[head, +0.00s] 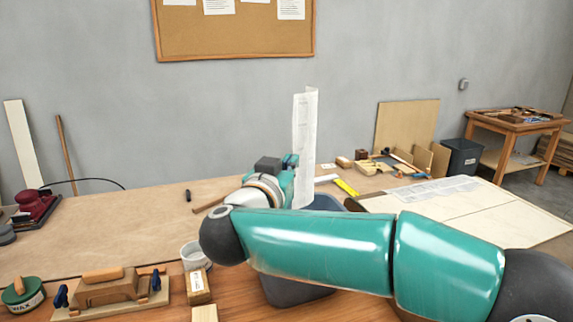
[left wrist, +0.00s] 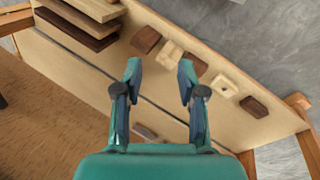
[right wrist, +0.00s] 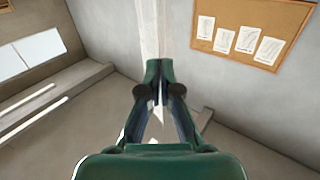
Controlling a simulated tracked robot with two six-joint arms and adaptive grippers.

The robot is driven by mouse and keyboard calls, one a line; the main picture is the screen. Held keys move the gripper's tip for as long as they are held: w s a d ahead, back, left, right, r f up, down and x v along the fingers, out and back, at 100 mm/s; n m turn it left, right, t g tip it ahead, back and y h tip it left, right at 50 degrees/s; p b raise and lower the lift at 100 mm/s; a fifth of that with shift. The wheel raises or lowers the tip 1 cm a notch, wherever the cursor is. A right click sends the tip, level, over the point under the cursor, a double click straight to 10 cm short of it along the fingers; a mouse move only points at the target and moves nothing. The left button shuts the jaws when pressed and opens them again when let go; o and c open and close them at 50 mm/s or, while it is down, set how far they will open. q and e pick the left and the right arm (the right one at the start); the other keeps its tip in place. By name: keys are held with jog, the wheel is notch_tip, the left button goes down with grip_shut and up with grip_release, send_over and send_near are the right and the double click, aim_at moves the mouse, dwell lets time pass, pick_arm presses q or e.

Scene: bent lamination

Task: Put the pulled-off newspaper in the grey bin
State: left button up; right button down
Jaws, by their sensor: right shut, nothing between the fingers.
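A tall, narrow strip of newspaper (head: 305,125) stands upright in the head view, just beyond my right gripper (head: 291,162). In the right wrist view the pale strip (right wrist: 151,30) rises beyond the fingertips. My right gripper is shut with nothing between its fingers; I cannot tell whether it touches the strip. A blue-grey bin (head: 288,288) stands below my right arm, at the bench's front, with its opening mostly hidden by the arm. My left gripper (left wrist: 157,74) is open and empty above a board with small blocks; it is not in the head view.
A printed sheet (head: 448,189) lies on the pale panel at right. A dark bin (head: 462,157) stands farther back.

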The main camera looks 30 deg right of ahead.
notch_tip(320, 180, down, 10)
jog(key=b, duration=0.6)
dwell(0.4)
jog(key=c, duration=1.2)
grip_release()
jog(key=shift+c, duration=0.2)
jog(key=v, duration=1.2)
